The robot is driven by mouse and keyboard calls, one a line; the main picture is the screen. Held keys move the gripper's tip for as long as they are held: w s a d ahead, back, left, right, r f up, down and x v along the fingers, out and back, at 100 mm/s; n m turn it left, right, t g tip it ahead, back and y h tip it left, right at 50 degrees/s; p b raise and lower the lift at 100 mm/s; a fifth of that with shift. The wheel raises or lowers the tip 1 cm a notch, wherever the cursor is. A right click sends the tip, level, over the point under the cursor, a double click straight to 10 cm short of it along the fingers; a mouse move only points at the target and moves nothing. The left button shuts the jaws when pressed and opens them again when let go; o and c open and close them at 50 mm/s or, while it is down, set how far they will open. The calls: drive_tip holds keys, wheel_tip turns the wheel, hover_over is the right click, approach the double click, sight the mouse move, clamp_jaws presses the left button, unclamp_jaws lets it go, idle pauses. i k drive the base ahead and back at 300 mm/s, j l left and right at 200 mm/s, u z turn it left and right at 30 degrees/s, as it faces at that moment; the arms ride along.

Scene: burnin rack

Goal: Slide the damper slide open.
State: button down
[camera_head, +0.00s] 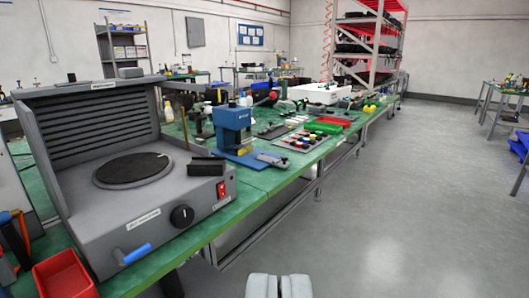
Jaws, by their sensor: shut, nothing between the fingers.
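A grey bench unit with a louvred back (95,215) stands at the left end of the green bench. It has a round dark plate (133,169) on top. A blue handle (136,254) on a metal stem sticks out low on its front face; it looks like the damper slide's handle, but I cannot read the label. How far the slide stands open cannot be told. My gripper (278,287) is shut and empty at the bottom middle, over the grey floor, to the right of the handle and well apart from it.
A black knob (182,216) and a red switch (221,189) are on the unit's front. A red bin (65,277) stands left of the handle. A blue press (232,127) and trays stand farther along the bench. The floor (390,200) right of the bench is clear.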

sight(72, 77)
drive_tip(key=i+j+u, duration=0.65)
drive_tip(key=u, duration=0.15)
drive_tip(key=j, duration=0.1)
